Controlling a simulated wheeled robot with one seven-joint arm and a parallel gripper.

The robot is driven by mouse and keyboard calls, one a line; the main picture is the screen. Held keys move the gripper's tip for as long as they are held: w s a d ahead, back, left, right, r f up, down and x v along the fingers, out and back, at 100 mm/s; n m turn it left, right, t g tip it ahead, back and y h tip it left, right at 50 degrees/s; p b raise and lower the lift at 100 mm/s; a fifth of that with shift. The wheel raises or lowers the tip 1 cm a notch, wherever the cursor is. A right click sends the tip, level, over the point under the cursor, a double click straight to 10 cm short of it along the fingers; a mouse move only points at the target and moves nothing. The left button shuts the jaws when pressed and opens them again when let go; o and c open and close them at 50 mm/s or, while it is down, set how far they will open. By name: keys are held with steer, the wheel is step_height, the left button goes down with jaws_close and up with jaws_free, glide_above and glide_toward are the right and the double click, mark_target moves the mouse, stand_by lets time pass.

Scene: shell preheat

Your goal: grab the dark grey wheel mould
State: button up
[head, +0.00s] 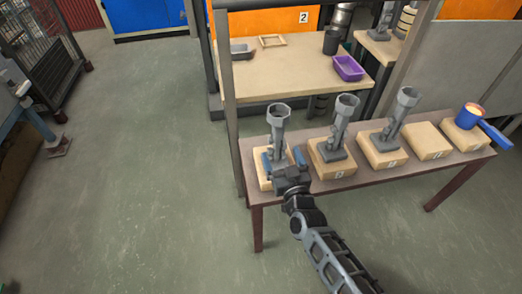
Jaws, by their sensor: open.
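Three grey mould-like pieces stand upright on wooden blocks on the brown table, each with a ring-shaped cup at the top of a stem: the left one (279,117), the middle one (340,128) and the right one (398,118). They look much alike, and I cannot tell by shade which is the dark grey wheel mould. My gripper (283,158) is open at the left piece, its blue-tipped fingers to either side of the lower stem. Contact cannot be made out. My gripper partly hides that piece's base and its block (264,183).
The brown table (365,178) also holds a bare block (428,142) and a blue ladle-like cup (469,116) on another block. A dark post (228,100) rises close left of my gripper. A workbench (290,78) with a purple tray (348,68) stands behind.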

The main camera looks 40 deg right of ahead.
mark_target(277, 146)
steer(key=x, duration=0.3)
steer(key=shift+w+d, duration=0.15)
steer(key=shift+w, duration=0.05)
steer(key=shift+x, duration=2.6)
steer(key=shift+s+d+r, duration=0.1)
steer(key=shift+d, duration=0.1)
steer(key=shift+c, duration=0.3)
steer(key=c, duration=1.3)
